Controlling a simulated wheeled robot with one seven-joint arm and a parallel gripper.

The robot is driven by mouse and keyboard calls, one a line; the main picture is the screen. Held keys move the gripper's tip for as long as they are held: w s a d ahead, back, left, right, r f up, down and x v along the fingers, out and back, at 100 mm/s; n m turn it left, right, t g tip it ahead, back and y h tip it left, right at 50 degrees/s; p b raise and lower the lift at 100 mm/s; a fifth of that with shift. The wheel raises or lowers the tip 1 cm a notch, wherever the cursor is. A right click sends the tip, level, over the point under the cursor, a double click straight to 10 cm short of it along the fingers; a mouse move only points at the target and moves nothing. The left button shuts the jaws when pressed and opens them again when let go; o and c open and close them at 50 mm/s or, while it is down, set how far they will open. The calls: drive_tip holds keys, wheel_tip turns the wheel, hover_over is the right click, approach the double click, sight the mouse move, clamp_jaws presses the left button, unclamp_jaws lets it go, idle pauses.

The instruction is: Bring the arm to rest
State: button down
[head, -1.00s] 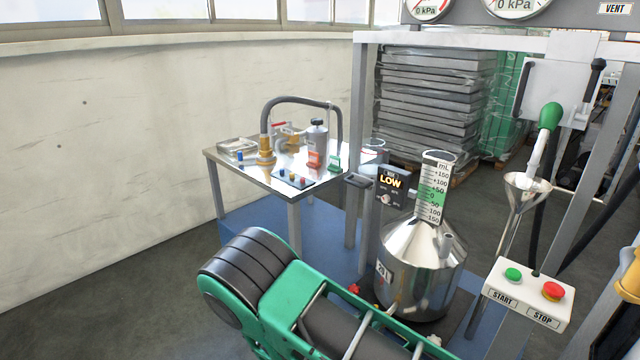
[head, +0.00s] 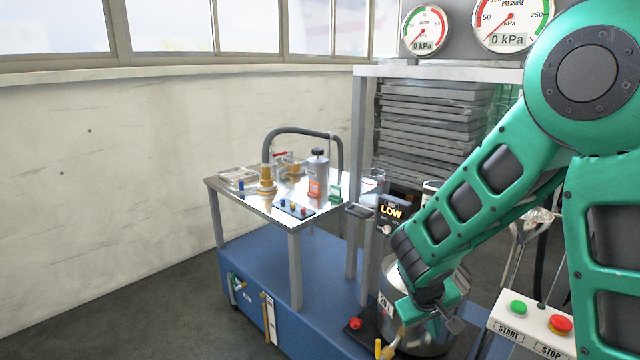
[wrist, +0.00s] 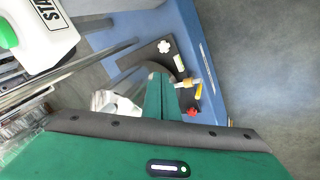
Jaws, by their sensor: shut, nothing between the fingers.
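My green arm (head: 490,190) comes in from the right in the head view and folds down over the steel measuring can (head: 395,325). Its end is low in front of the can and hides much of it, with the can's neck mostly covered. My gripper shows in the wrist view (wrist: 158,80), with its green fingers together and nothing held. Whether the arm touches the can cannot be told.
The white START/STOP box (head: 535,322) is close to my arm at the lower right. A steel-topped table (head: 290,218) with a hose, bottle and fittings stands left on a blue base (head: 255,262). Floor at the left is clear.

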drive_tip(key=s+d+r+m+t+y, duration=0.1)
drive_tip(key=s+d+r+y, duration=0.1)
drive_tip(key=s+r, duration=0.45)
drive_tip(key=s+d+r+m+y, duration=0.15)
drive_tip(key=s+r, duration=0.25)
drive_tip(key=r, duration=0.6)
drive_tip(key=s+d+f+m+g, duration=0.1)
drive_tip(key=s+d+m+g, duration=0.1)
drive_tip(key=s+d, duration=0.3)
drive_tip(key=s+d+f+m+g, duration=0.1)
drive_tip(key=s+d+m, duration=0.3)
drive_tip(key=s, duration=0.7)
drive_tip(key=shift+s+d+g+y, duration=0.4)
drive_tip(key=shift+d+g, duration=0.1)
drive_tip(key=shift+d, duration=0.4)
drive_tip(key=shift+w+f, duration=0.25)
drive_tip(key=shift+w, duration=0.4)
